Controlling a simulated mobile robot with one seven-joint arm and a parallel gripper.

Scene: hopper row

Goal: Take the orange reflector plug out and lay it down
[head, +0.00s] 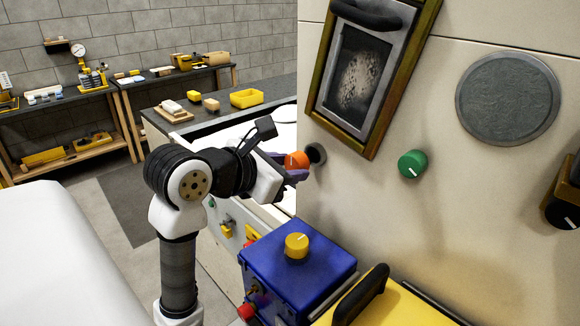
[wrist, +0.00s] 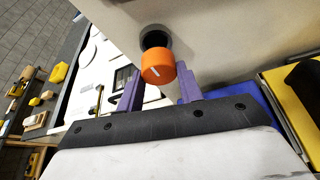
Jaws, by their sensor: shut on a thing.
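The orange reflector plug (head: 296,159) is a short round knob with a white line on its face. It also shows in the wrist view (wrist: 158,68). My gripper (head: 294,173) is shut on it, with a purple finger (wrist: 131,88) on each side of it. The plug is just in front of a dark round socket (head: 317,153) in the cream panel. In the wrist view the socket's dark opening (wrist: 154,38) shows just above the plug. I cannot tell whether any of the plug's far end is still inside.
The cream panel (head: 420,230) carries a green knob (head: 411,164), a framed window (head: 360,80) and a grey disc (head: 508,98). Below my gripper stands a blue box (head: 310,262) with a yellow knob (head: 296,245). A dark bench (head: 225,118) behind holds a yellow tray (head: 246,98) and blocks.

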